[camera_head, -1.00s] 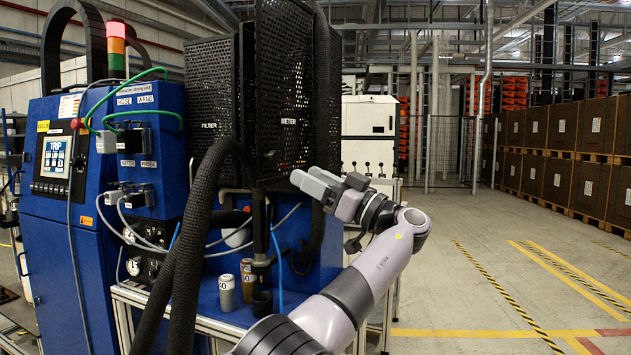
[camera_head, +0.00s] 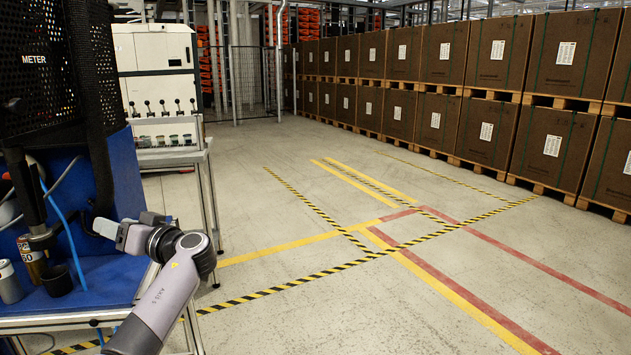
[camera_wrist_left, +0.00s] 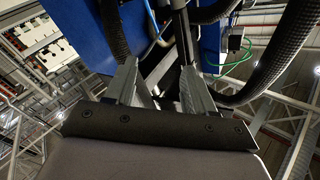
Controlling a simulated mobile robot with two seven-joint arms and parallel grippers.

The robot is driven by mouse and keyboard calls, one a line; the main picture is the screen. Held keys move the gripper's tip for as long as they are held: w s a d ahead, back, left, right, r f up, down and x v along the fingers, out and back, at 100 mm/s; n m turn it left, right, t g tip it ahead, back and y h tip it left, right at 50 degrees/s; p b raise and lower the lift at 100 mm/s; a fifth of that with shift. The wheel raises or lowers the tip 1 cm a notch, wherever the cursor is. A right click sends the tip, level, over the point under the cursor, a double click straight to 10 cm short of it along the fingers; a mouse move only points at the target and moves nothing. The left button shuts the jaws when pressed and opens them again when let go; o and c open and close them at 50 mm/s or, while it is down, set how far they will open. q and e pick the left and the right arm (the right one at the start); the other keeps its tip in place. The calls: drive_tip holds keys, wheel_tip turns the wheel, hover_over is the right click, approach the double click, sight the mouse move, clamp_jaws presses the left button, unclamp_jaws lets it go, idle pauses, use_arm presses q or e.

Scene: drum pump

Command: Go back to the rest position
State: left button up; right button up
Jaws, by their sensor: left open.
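My left gripper (camera_head: 112,232) is at the lower left of the head view, beside the right part of the blue bench top. Its jaws are open with nothing seen between them. In the left wrist view the two fingers (camera_wrist_left: 158,88) stand apart, with black hoses and the blue machine body (camera_wrist_left: 88,38) behind them. My right gripper is in neither view.
A blue bench (camera_head: 110,282) carries a grey can (camera_head: 9,282), a brown can (camera_head: 32,260) and a black cup (camera_head: 57,281). A perforated black METER cabinet (camera_head: 40,70) stands above. Stacked brown boxes (camera_head: 490,55) line the right. The taped floor (camera_head: 330,290) between is open.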

use_arm(q)
drive_tip(key=s+d+f+m+t+h+p, duration=0.1)
drive_tip(key=s+d+f+m+h, duration=0.15)
drive_tip(key=f, duration=0.45)
drive_tip(key=s+d+f+m+t+h+p, duration=0.1)
drive_tip(key=f+m+h, duration=0.15)
drive_tip(key=f, duration=0.55)
drive_tip(key=s+d+f+m+t+h, duration=0.1)
drive_tip(key=s+d+f+m+h, duration=0.15)
drive_tip(key=f, duration=0.45)
drive_tip(key=s+d+f+m+h+p, duration=0.25)
drive_tip(key=s+d+f+h, duration=0.35)
drive_tip(key=s+f, duration=0.4)
drive_tip(key=s+d+r+h+p, duration=0.1)
drive_tip(key=s+d+h, duration=0.2)
drive_tip(key=s, duration=0.6)
drive_tip(key=s+d+r+m+t+h+p, duration=0.1)
drive_tip(key=s+d+r+h, duration=0.1)
drive_tip(key=s, duration=0.8)
drive_tip(key=shift+d+r+h+p, duration=0.2)
drive_tip(key=shift+d+h+p, duration=0.1)
drive_tip(key=shift+d+h, duration=0.3)
drive_tip(key=shift+a, duration=0.1)
